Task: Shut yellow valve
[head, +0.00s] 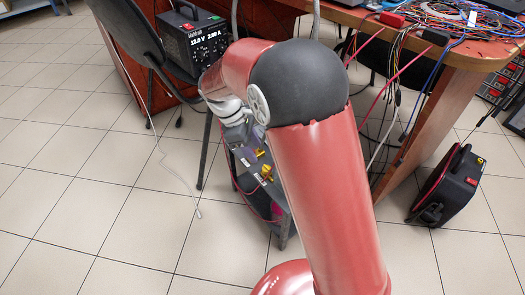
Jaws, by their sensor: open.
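A small yellow valve (266,173) is on a low dark grey stand in the middle of the head view. A second, smaller yellow part (260,153) shows just above it. I cannot tell at this size how the valve's handle is turned. My gripper (242,139) is at the upper left of the yellow parts, pointing down toward the stand. It is open, and its fingers are small and hard to make out. I cannot tell whether it touches anything. My red arm hides the right part of the stand.
A black chair (128,30) stands at the left of the stand, near a black power supply (193,40). A wooden table (462,60) with tangled cables is at the right; several cables hang down. A black case (449,187) is on the floor. Tiled floor at left is mostly clear.

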